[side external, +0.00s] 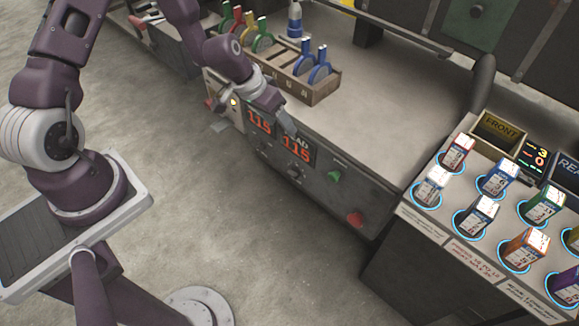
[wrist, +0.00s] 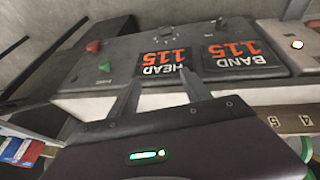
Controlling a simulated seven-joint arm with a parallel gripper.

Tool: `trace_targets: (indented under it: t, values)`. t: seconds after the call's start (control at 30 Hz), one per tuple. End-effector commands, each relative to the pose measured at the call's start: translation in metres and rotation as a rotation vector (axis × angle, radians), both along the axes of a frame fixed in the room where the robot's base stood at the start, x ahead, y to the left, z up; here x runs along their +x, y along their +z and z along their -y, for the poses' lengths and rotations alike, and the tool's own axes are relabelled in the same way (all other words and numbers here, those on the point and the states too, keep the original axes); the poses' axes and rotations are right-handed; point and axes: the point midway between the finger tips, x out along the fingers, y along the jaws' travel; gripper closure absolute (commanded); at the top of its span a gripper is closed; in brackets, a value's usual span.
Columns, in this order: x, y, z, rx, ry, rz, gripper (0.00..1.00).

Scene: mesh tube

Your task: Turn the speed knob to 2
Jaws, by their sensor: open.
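A small dark round knob with marks around it (wrist: 166,31) sits on the machine's grey front panel, below the displays. It also shows in the side view (side external: 293,172). It looks like the speed knob, but its label and setting are too small to read. My gripper (wrist: 160,75) is open and empty, its two fingers spread in front of the HEAD display. In the side view my gripper (side external: 287,125) is at the panel's upper edge, above the knob and apart from it.
The HEAD display (wrist: 163,62) and BAND display (wrist: 245,54) both read 115. A green button (side external: 334,175) and red button (side external: 355,219) are to the right. A wooden rack with coloured handles (side external: 322,88) stands on the worktop. Coloured boxes (side external: 478,215) stand on the right bench.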

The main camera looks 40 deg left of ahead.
Motion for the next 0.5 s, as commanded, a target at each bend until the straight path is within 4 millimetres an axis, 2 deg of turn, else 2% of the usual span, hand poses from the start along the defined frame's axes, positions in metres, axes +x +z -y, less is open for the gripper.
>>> trace_targets:
  t: [0.03,0.1,0.2,0.3,0.5]
  values:
    - [-0.003,-0.038,0.002,-0.010,0.004,-0.013,0.44]
    - [-0.002,-0.082,0.001,-0.009,0.007,-0.010,0.44]
    - [0.000,-0.129,0.000,-0.003,0.007,-0.002,0.44]
    - [0.001,-0.154,-0.001,0.000,0.005,0.002,0.44]
    - [0.011,-0.184,0.003,0.001,0.004,0.003,0.44]
